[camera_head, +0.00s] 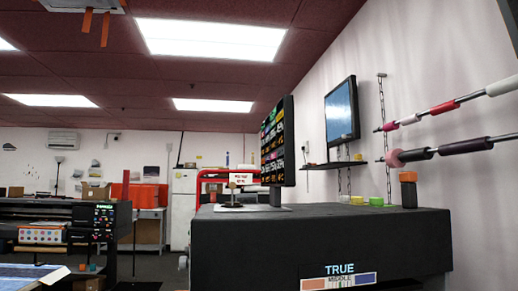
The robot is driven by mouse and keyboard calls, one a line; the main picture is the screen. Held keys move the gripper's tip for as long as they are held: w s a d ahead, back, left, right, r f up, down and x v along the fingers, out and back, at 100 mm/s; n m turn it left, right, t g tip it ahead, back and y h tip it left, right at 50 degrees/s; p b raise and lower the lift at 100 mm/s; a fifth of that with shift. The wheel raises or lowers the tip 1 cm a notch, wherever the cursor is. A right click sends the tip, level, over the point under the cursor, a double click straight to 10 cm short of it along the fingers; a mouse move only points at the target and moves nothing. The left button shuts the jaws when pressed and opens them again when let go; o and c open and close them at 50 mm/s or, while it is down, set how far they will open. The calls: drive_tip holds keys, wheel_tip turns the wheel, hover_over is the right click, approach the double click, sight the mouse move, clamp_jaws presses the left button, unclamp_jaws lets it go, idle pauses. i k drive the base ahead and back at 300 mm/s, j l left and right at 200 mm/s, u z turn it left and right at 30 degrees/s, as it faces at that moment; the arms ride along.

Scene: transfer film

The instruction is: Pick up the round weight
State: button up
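I cannot tell for sure which thing is the round weight. Several small round things stand on the black printer top (300,213). One is a short cylinder (408,190) with an orange upper part and a dark lower part, near the right end. To its left are a low yellow-green piece (376,202), a yellow piece (357,200) and a small white piece (344,198), too small to make out well. My gripper is not in view.
A dark monitor (278,142) stands on the printer top, with a red frame (205,174) behind it. A wall screen (341,112) and rods with rolls (440,152) are at the right. Another printer (103,222) stands left, with floor (150,266) between.

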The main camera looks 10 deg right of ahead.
sight(232, 186)
drive_tip(key=i+j, duration=0.2)
drive_tip(key=j, duration=0.2)
drive_tip(key=i+j, duration=0.15)
drive_tip(key=j, duration=0.25)
drive_tip(key=i+j, duration=0.2)
drive_tip(key=j, duration=0.25)
drive_tip(key=i+j, duration=0.2)
drive_tip(key=j, duration=0.2)
drive_tip(key=i+j, duration=0.2)
drive_tip(key=j, duration=0.2)
drive_tip(key=i+j, duration=0.15)
drive_tip(key=j, duration=0.25)
drive_tip(key=i+j, duration=0.2)
drive_tip(key=j, duration=0.25)
drive_tip(key=i+j, duration=0.2)
drive_tip(key=j, duration=0.2)
drive_tip(key=i+j+z, duration=0.1)
drive_tip(key=z, duration=1.35)
drive_tip(key=i+j+z, duration=0.15)
drive_tip(key=j, duration=0.25)
drive_tip(key=i+j+z, duration=0.15)
drive_tip(key=j, duration=0.25)
